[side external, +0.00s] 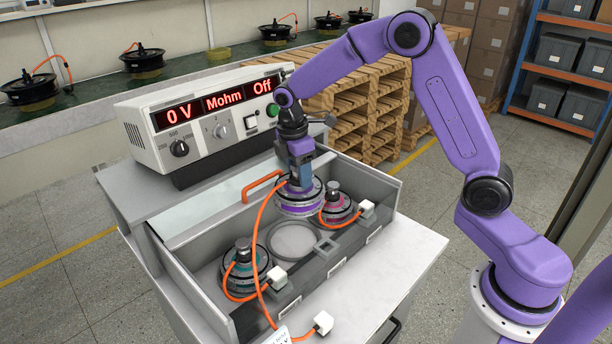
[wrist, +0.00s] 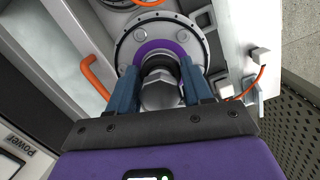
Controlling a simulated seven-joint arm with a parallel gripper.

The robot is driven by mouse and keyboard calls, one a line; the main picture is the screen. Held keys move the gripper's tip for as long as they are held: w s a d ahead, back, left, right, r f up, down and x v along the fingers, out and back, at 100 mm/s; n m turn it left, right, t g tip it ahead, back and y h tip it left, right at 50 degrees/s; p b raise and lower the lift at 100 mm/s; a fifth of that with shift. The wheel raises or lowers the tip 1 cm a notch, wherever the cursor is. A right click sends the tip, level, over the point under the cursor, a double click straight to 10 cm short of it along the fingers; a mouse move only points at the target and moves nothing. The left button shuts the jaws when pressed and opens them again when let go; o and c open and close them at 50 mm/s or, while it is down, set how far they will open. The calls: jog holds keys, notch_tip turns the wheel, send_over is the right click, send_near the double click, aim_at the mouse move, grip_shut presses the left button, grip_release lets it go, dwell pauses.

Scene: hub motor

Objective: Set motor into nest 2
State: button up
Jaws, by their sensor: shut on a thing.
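My gripper (side external: 300,175) is shut on the top hub of a motor with a purple band (side external: 299,201). In the wrist view the blue fingers of the gripper (wrist: 160,88) stand on both sides of the hub, and the purple-ringed motor (wrist: 198,52) fills the upper middle. The motor appears upright and raised, behind the empty round middle nest (side external: 293,242). A teal motor (side external: 241,283) sits in the left nest and a pink motor (side external: 338,212) in the right nest. An orange cable runs from the held motor to a white plug (side external: 323,322) on the front ledge.
The tester (side external: 205,125) behind the tray reads "0 V", "Mohm" and "Off". An orange handle (side external: 262,186) marks the clear lid panel. White plugs of the seated motors (side external: 277,278) lie near the front wall. An empty square socket (side external: 327,244) is right of the middle nest.

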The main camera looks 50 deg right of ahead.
aim_at(292, 176)
jog(key=shift+w+d+m, duration=0.1)
jog(key=shift+w+m, duration=0.2)
jog(key=shift+w, duration=1.15)
jog(key=shift+f, duration=1.4)
jog(key=shift+f, duration=0.1)
notch_tip(292, 176, down, 10)
dwell(0.4)
jog(key=shift+f, duration=1.3)
dwell(1.5)
jog(key=o, duration=1.5)
jog(key=shift+s, duration=0.1)
jog(key=shift+s+f, duration=0.1)
jog(key=shift+f, duration=0.05)
